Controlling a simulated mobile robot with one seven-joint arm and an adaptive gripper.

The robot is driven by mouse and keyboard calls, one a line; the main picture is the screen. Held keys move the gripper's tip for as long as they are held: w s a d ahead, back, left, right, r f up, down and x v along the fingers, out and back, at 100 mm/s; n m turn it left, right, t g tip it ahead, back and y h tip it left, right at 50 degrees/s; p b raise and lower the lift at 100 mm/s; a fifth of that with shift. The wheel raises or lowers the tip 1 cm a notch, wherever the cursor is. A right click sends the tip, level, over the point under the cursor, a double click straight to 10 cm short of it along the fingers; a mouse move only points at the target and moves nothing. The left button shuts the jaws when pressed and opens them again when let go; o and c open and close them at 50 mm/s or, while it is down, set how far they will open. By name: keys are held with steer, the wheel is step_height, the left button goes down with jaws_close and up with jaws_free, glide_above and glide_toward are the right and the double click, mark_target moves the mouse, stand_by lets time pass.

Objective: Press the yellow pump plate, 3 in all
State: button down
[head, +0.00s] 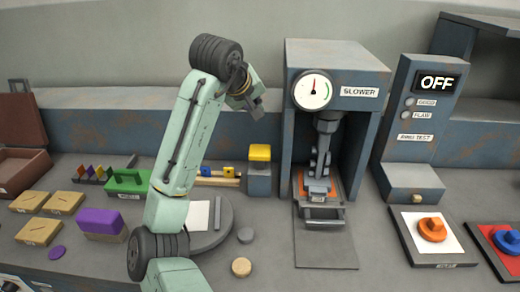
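The yellow pump plate (260,153) is a small flat-topped yellow block. It sits on top of a grey-blue pedestal (259,181), left of the tall press cabinet. My gripper (257,113) is the dark end of my pale green arm. It hangs above the yellow plate, slightly left of its middle in the picture, with a visible gap between them. Its fingers are small and dark here, so I cannot tell whether they are open or shut. I see nothing held in it.
The press cabinet (337,57) has a dial (312,91) and a "SLOWER" label (360,92). Right of it stands a panel reading OFF (436,82). An orange knobbed piece (432,229) lies on a white-topped plate.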

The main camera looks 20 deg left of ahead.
mark_target(257, 150)
steer(key=shift+f+b, duration=3.2)
steer(key=shift+f, duration=1.15)
steer(key=shift+f, duration=0.1)
steer(key=shift+f, duration=0.35)
steer(key=shift+f, duration=0.15)
